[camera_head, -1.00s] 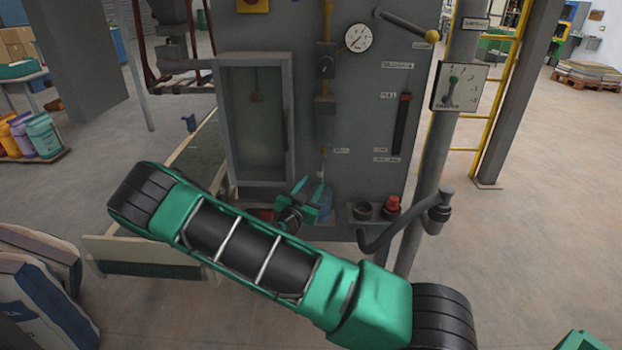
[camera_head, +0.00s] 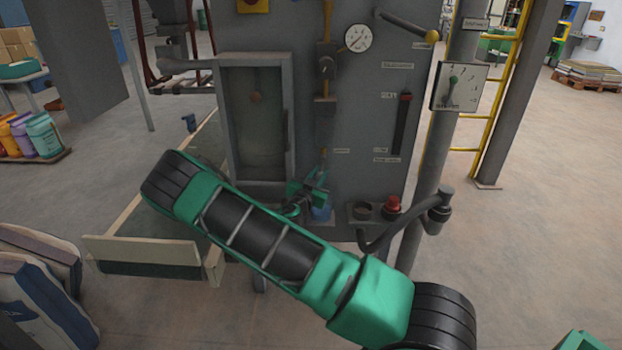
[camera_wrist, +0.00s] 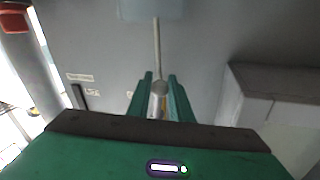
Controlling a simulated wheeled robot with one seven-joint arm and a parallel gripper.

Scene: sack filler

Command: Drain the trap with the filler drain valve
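The filler drain valve (camera_head: 323,154) is a small light fitting low on the grey cabinet front, by a small label, below the trap body (camera_head: 326,85) on the yellow pipe (camera_head: 327,30). My gripper (camera_head: 313,190) is just below it, largely side-on behind my arm. In the wrist view, which looks upside down, the green fingers of my gripper (camera_wrist: 160,80) stand either side of a round grey fitting (camera_wrist: 160,88) with a thin rod leading off. The fingers look apart; contact with the fitting is unclear. A blue container (camera_head: 321,213) sits below my gripper.
A glass-fronted box (camera_head: 255,120) is left of the valve. A red button (camera_head: 393,204) and a bent grey pipe (camera_head: 385,238) are to the right. A pressure gauge (camera_head: 358,38) and a lever slot (camera_head: 402,125) are above. Open floor lies right.

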